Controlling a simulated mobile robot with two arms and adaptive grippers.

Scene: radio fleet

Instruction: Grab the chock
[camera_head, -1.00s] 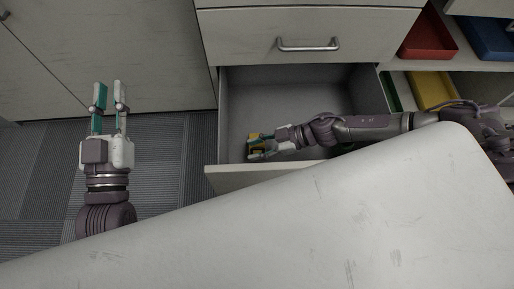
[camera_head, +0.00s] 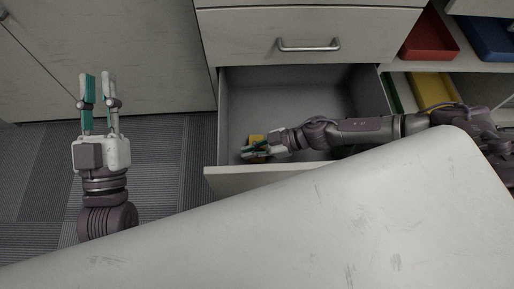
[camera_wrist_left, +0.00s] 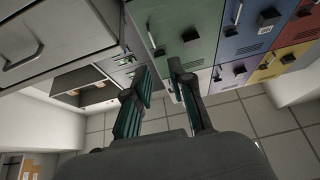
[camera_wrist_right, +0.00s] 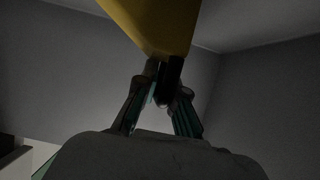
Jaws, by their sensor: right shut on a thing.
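The chock is a yellow block (camera_head: 256,140) in the open drawer, near its front left. It fills the top of the right wrist view (camera_wrist_right: 155,25), with a dark part reaching down between my fingers. My right gripper (camera_head: 246,151) reaches into the drawer from the right and is shut on the chock; its fingertips hide part of it in the head view. The fingers also show in the right wrist view (camera_wrist_right: 162,90). My left gripper (camera_head: 97,77) is open and empty over the floor at left; its spread fingers show in the left wrist view (camera_wrist_left: 155,75).
The open grey drawer (camera_head: 290,90) has walls around my right gripper, and its front panel (camera_head: 235,182) is close below. A closed drawer with a handle (camera_head: 308,45) is above. A white tabletop (camera_head: 300,235) spans the front. Red (camera_head: 428,38) and yellow (camera_head: 433,88) trays stand at right.

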